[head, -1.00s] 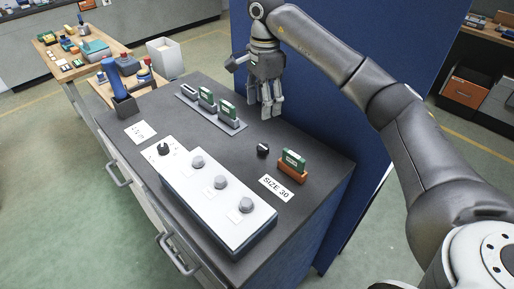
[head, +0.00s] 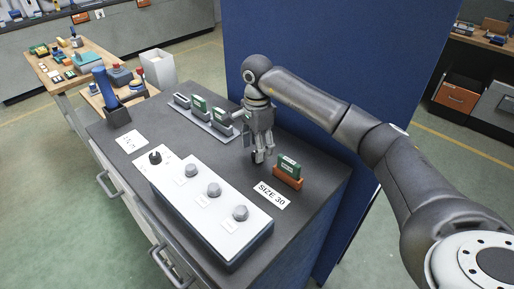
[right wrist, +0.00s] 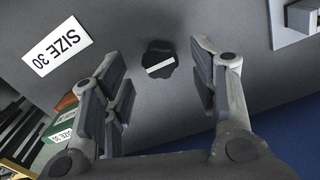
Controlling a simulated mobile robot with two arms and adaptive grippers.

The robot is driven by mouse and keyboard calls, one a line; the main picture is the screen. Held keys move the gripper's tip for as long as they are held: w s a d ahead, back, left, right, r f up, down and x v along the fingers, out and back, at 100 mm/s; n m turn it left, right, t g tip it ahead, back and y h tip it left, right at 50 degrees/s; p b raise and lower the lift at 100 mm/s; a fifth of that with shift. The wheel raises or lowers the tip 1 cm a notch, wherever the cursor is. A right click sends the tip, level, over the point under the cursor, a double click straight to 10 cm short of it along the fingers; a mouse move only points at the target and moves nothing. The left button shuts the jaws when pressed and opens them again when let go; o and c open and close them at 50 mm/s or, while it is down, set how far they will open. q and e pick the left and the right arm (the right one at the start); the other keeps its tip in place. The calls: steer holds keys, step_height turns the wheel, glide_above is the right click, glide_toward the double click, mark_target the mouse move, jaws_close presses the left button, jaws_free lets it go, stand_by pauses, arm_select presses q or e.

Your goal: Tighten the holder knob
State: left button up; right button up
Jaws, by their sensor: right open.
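A small black knob (right wrist: 159,60) with a white bar across its top stands on the dark cabinet top; the right wrist view shows it beyond my fingertips and roughly between them. In the head view the knob (head: 257,157) is partly hidden by the fingers. My right gripper (head: 259,150) points down over it, open and empty, also seen in the right wrist view (right wrist: 159,85). I cannot tell if a finger touches the knob. Beside the knob, a green block (head: 290,166) sits in an orange holder (head: 288,180). My left gripper is not in view.
A "SIZE 30" label (head: 271,195) lies in front of the orange holder. A white panel box (head: 200,215) with grey knobs stands nearer. A grey rack (head: 211,124) with green blocks is behind left. A blue partition (head: 330,80) rises behind the cabinet.

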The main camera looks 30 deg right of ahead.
steer(key=shift+f, duration=1.2)
steer(key=c, duration=1)
